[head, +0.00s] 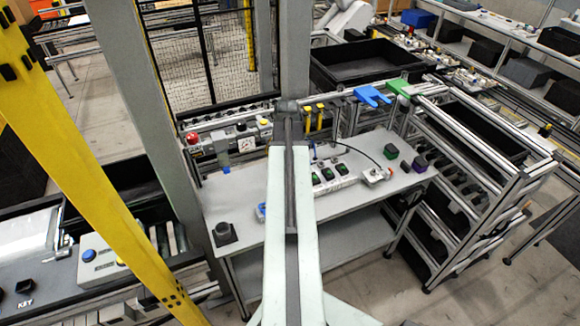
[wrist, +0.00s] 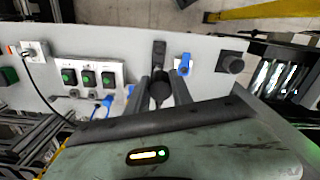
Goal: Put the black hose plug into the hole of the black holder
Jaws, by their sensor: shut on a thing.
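My gripper (wrist: 163,82) shows in the wrist view with its two dark fingers over the grey table. It is shut on the black hose plug (wrist: 160,91), whose dark round body sits between the fingers. The black holder (wrist: 231,62), a dark square base with a round raised collar, is on the table to the right of the gripper, apart from it. In the head view the holder (head: 224,234) stands near the table's left front corner. The gripper and plug cannot be made out in the head view, where my own body covers the middle of the table.
A blue-and-white part (wrist: 183,65) and a dark upright piece (wrist: 158,52) lie just beyond the fingers. A white box with green buttons (wrist: 88,75) stands to the left. The table (head: 265,180) is clear around the holder. A yellow post (head: 85,150) rises at left.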

